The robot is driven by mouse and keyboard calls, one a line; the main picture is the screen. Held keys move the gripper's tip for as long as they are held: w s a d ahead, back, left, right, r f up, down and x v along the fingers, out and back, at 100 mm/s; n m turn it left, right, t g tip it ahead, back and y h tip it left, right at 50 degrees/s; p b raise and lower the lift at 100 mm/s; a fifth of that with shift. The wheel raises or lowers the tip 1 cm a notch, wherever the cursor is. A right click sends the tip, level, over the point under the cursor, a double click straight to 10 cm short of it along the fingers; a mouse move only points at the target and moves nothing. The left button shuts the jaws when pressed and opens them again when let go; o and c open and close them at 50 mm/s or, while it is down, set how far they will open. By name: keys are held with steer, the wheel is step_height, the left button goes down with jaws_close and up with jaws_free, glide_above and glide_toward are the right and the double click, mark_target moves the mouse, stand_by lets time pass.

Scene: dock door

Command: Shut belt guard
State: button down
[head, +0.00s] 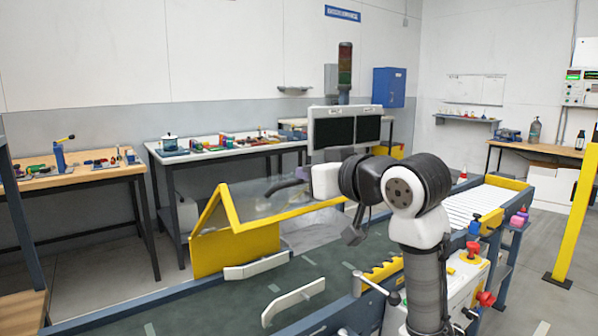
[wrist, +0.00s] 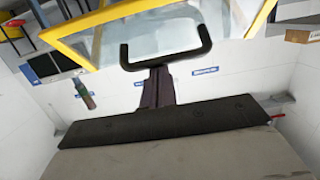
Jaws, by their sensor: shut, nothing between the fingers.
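The belt guard (head: 283,216) has a yellow frame and a clear panel, and stands tilted up over the conveyor's far part in the head view. In the wrist view its yellow frame (wrist: 262,20) crosses the top. A black U-shaped handle (wrist: 205,50) projects from it towards my gripper. My gripper (wrist: 158,72) is shut and empty, with its fingertips at or close to the handle; I cannot tell whether they touch. In the head view my wrist hides the fingers and part of the guard's right end.
The dark conveyor belt (head: 190,312) runs below, with pale side guides (head: 256,267) on it. A yellow toothed strip (head: 383,270) and a lever (head: 375,287) are at its near edge. Workbenches (head: 222,150) stand behind. A yellow post (head: 576,215) stands at right.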

steer(key=s+d+f+t+y+b, duration=0.2)
steer(key=f+b, duration=0.9)
steer(key=f, duration=0.1)
steer(key=s+d+f+t+y+b, duration=0.1)
steer(key=s+f+t+b, duration=0.2)
steer(key=f+b, duration=0.8)
steer(key=shift+s+d+f+y+b, duration=0.15)
steer(key=shift+d+f+y+b, duration=0.25)
steer(key=shift+f, duration=0.7)
